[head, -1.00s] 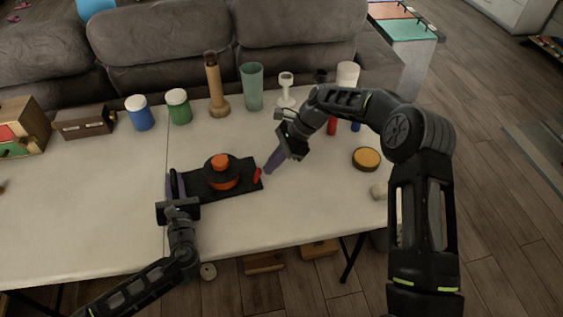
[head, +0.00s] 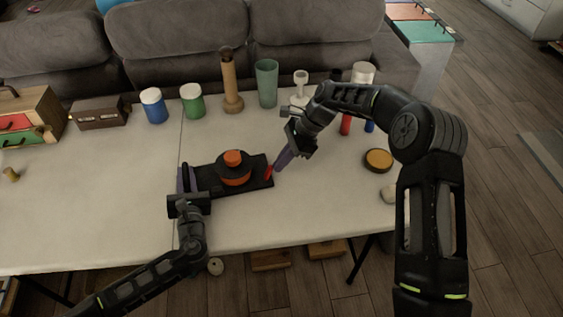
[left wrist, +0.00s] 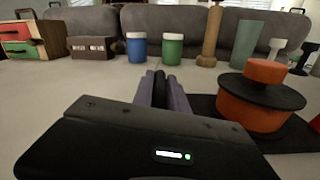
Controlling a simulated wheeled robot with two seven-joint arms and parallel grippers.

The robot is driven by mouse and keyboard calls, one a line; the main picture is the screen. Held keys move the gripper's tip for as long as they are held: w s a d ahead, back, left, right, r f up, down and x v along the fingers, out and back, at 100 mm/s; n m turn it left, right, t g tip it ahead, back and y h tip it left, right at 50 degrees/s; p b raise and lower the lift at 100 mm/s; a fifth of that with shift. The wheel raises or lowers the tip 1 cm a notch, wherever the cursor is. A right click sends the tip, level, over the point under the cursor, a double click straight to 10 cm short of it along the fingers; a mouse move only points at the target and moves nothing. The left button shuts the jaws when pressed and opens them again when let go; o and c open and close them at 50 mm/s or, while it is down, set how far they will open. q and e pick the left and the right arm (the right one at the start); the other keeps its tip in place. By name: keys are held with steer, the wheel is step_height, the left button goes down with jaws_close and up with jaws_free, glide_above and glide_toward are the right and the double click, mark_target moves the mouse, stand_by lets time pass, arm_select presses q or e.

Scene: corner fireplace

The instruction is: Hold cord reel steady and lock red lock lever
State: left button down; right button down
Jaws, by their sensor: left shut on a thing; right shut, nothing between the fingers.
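The cord reel (head: 233,168) is orange and black and sits on a flat black base (head: 247,186) on the table. It also shows at the right of the left wrist view (left wrist: 262,98). My left gripper (head: 187,178) is shut on a black upright handle (left wrist: 160,90) at the base's left end. The red lock lever (head: 269,172) is at the base's right end. My right gripper (head: 279,166) is shut and empty, its fingertips close beside the red lever. I cannot tell whether they touch it.
Blue-banded (head: 153,106) and green (head: 192,101) jars, a wooden cylinder (head: 232,85) and a teal cup (head: 266,84) stand behind the reel. A round yellow-topped tin (head: 378,160) lies to the right. The white table (head: 100,200) is clear at front left.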

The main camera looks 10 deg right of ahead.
mark_target(270, 167)
steer(key=shift+a+r, duration=0.1)
steer(key=shift+a, duration=0.05)
arm_select(q)
steer(key=shift+d, duration=0.1)
arm_select(e)
steer(key=shift+s+a+r+h, duration=0.1)
steer(key=shift+a+r+h, duration=0.15)
steer(key=shift+h, duration=0.3)
steer(key=shift+a+r+h, duration=0.1)
steer(key=shift+a+h, duration=0.25)
steer(key=shift+h, duration=0.2)
steer(key=h, duration=0.1)
steer(key=a+h, duration=0.1)
steer(key=shift+s+a+r+t+h, duration=0.1)
steer(key=shift+a+r+t+h, duration=0.1)
steer(key=shift+r+t+h, duration=0.1)
steer(key=shift+d, duration=0.2)
steer(key=shift+r, duration=0.75)
steer(key=shift+d, duration=0.15)
